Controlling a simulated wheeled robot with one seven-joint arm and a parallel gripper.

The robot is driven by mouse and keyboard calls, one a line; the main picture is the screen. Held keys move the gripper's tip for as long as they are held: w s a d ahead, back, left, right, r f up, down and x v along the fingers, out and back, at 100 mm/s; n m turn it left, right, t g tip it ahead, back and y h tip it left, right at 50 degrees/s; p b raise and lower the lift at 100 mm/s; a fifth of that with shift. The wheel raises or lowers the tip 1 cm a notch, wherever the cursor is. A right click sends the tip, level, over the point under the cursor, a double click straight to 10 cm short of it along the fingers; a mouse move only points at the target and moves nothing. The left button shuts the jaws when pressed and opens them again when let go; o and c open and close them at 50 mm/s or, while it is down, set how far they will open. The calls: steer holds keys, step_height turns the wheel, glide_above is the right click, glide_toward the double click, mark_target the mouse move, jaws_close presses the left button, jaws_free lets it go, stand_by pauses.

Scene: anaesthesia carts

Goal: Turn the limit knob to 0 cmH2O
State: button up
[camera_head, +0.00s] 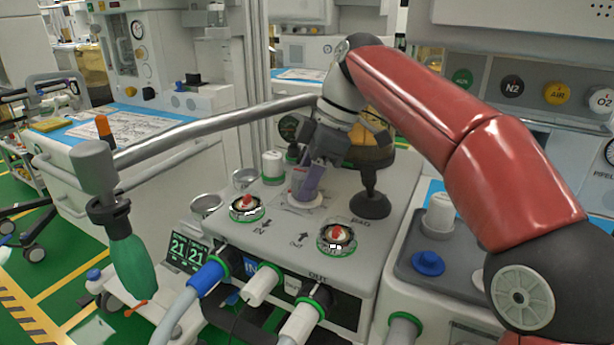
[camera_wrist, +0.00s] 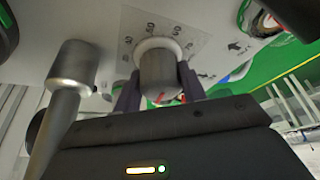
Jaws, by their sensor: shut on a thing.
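The limit knob (camera_wrist: 162,72) is a grey cylinder with a small red mark, set on a pale dial plate (camera_wrist: 178,33) with printed numbers. In the wrist view my gripper (camera_wrist: 160,90) has one dark finger on each side of the knob and is shut on it. In the head view my gripper (camera_head: 308,183) points down at the knob's pale base (camera_head: 304,203) on the grey panel top. The fingers hide most of the knob there. The setting it points to cannot be read.
A dark round post (camera_head: 371,200) stands just right of the gripper. Two valve domes with red centres (camera_head: 246,205) (camera_head: 337,236) sit in front. A metal rail (camera_head: 210,128) with a green bag (camera_head: 130,265) is at the left. A white-capped post (camera_head: 272,165) stands behind left.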

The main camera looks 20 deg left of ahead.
steer(key=shift+r, duration=0.1)
steer(key=o, duration=1)
